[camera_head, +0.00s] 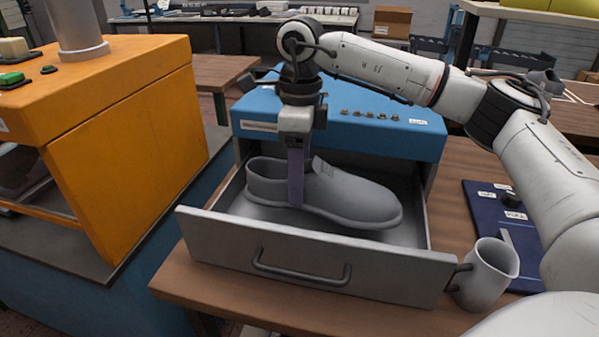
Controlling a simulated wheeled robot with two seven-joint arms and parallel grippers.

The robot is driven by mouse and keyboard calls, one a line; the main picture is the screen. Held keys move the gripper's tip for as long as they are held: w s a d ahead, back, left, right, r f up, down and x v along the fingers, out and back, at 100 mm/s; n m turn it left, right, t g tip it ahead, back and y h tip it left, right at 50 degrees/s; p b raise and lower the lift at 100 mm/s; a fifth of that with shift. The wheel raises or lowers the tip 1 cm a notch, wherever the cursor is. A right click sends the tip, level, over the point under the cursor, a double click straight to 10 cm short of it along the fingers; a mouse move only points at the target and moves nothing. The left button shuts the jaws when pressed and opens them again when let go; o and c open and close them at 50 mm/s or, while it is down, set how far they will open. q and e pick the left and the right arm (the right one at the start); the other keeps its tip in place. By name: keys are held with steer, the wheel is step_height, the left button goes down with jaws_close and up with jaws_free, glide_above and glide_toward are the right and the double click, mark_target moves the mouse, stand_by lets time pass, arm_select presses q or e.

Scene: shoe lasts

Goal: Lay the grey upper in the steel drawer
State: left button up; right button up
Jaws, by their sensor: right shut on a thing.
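The grey upper (350,194) is a shoe shape with its toe toward the right, inside the outline of the open steel drawer (215,235). I cannot tell whether its sole touches the drawer floor. My right gripper (296,190) comes down from above and is shut on the upper near its opening, one finger showing on the near side. The other finger is hidden behind the upper. The drawer is pulled out of a blue cabinet (395,142), with its handle on the front. My left gripper is not in view.
A grey jug (486,274) stands by the drawer's right front corner. A dark blue board (480,212) with labels lies on the wooden table at the right. A large orange machine (130,125) stands at the left. My right arm spans the upper right.

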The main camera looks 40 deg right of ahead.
steer(key=shift+f+b, duration=0.65)
steer(key=shift+f, duration=0.55)
steer(key=shift+f+b, duration=0.7)
steer(key=shift+f, duration=0.45)
steer(key=shift+w+f+b, duration=0.1)
steer(key=shift+f+b, duration=0.25)
steer(key=shift+f, duration=0.3)
steer(key=shift+f, duration=0.25)
steer(key=o, duration=1.2)
steer(key=shift+c, duration=0.2)
steer(key=shift+r, duration=0.1)
step_height(320, 180, up, 10)
steer(key=shift+w+r, duration=0.15)
